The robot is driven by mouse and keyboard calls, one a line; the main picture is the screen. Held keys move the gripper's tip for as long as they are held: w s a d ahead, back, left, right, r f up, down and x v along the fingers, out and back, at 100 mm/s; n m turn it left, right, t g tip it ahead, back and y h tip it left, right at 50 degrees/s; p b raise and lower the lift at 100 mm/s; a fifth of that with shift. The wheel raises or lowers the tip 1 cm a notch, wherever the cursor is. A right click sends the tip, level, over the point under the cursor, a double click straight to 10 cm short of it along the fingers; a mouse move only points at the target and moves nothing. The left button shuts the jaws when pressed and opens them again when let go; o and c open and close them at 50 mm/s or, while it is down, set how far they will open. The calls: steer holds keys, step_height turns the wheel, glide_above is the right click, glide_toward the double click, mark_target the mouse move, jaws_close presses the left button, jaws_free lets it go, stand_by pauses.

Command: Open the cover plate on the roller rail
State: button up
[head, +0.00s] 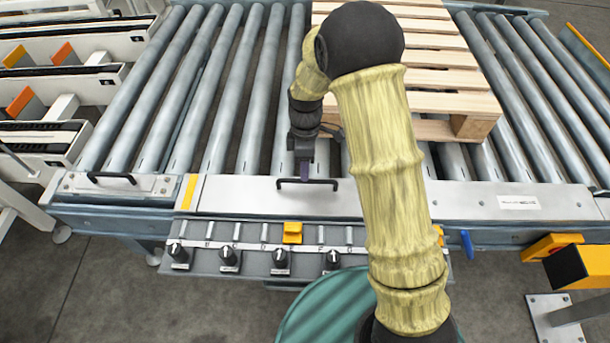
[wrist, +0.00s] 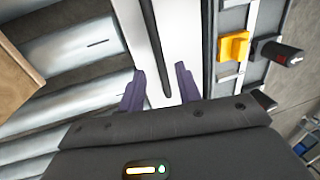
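The cover plate (head: 240,197) is a long silver plate lying flat on the front rail of the roller conveyor. Its dark bar handle (head: 325,183) stands on it, and in the wrist view the handle (wrist: 152,45) runs down the picture between my fingers. My gripper (head: 304,174) is over the plate at the handle, and my arm hides part of the plate to the right. In the wrist view its purple fingers (wrist: 160,80) are apart, one on each side of the handle, with gaps visible. Whether the fingertips are level with the bar is unclear.
A wooden pallet (head: 455,78) rests on the rollers behind my arm. A smaller plate with a handle (head: 112,177) is at the left end of the rail. Below the rail is a panel with black knobs (head: 281,262) and a yellow block (head: 292,233). A yellow-black post (head: 580,267) stands right.

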mark_target(307, 192)
steer(key=shift+s+f, duration=0.15)
steer(key=shift+f, duration=0.65)
steer(key=shift+s+f, duration=0.15)
steer(key=shift+f, duration=0.6)
jaws_close()
steer(key=shift+s+a+r, duration=0.1)
steer(key=shift+r, duration=0.1)
